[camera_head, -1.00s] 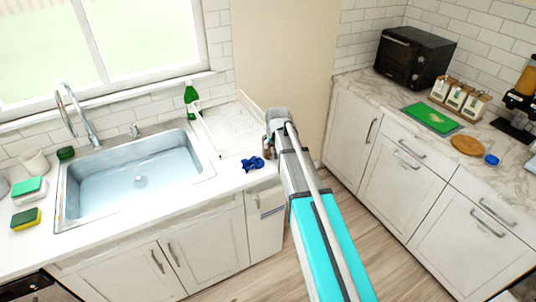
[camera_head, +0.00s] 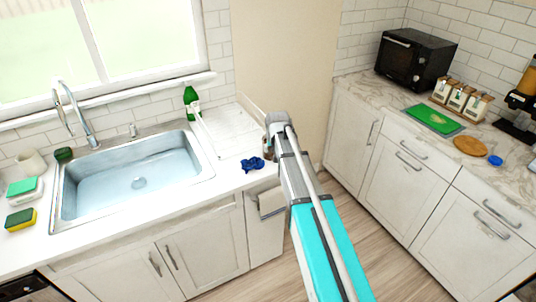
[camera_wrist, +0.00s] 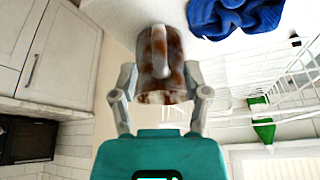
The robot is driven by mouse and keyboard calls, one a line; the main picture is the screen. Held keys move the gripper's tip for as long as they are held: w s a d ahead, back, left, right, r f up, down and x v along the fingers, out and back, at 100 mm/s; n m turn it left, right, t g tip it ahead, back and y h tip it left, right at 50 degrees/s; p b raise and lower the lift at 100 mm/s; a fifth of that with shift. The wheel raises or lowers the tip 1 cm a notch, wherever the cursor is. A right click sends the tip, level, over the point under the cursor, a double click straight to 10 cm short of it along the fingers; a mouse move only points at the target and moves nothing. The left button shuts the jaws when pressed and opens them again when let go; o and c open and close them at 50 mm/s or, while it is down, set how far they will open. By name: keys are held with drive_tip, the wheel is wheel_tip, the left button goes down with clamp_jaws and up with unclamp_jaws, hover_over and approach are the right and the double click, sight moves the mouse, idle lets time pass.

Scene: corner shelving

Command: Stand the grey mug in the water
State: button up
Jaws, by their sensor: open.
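A grey mug with brown stains (camera_wrist: 163,58) stands between the fingers of my gripper (camera_wrist: 165,92) in the wrist view, with its handle towards the camera. The fingers are open on either side of it. I cannot tell whether they touch it. In the head view my gripper (camera_head: 270,138) is over the counter right of the sink, and my arm hides most of the mug. The sink (camera_head: 205,180) holds bluish, clear water (camera_head: 120,185) with a drain in its floor.
A blue cloth (camera_head: 253,164) lies beside the mug. A white dish rack (camera_head: 228,130) and green bottle (camera_head: 191,100) stand behind. The faucet (camera_head: 85,125) rises behind the sink.

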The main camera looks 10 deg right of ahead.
sight(268, 156)
drive_tip(key=shift+b+x, duration=0.95)
drive_tip(key=shift+x, duration=0.4)
clamp_jaws()
